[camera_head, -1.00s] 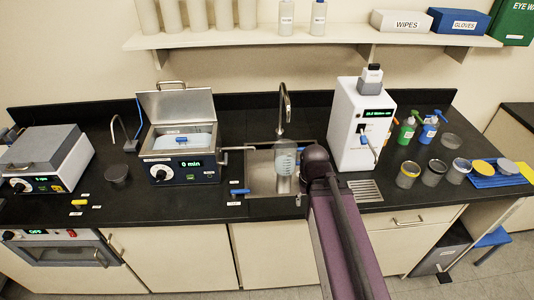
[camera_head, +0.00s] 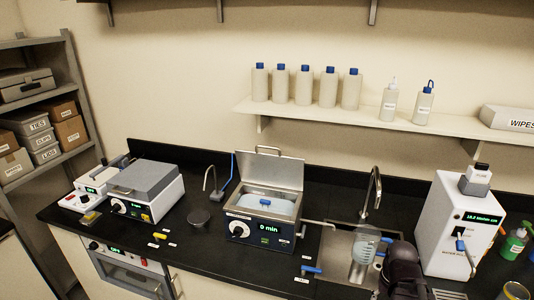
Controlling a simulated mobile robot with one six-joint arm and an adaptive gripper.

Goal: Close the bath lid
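The bath (camera_head: 262,229) stands on the black counter in the middle of the head view, a dark-fronted box with a knob and a display reading "0 min". Its grey metal lid (camera_head: 273,169) is open, standing up at the back with a handle on its top edge. Pale blue contents with a blue piece (camera_head: 265,203) show inside the open bath. The dark end of my arm is at the lower right, in front of the sink and to the right of the bath. My gripper's fingers cannot be made out.
The sink (camera_head: 338,272) with a tall faucet (camera_head: 374,196) is right of the bath; a clear vessel (camera_head: 365,248) shows over it. A white instrument (camera_head: 452,225) stands farther right. A grey-lidded device (camera_head: 146,187) stands left. A shelf (camera_head: 300,117) with bottles hangs above.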

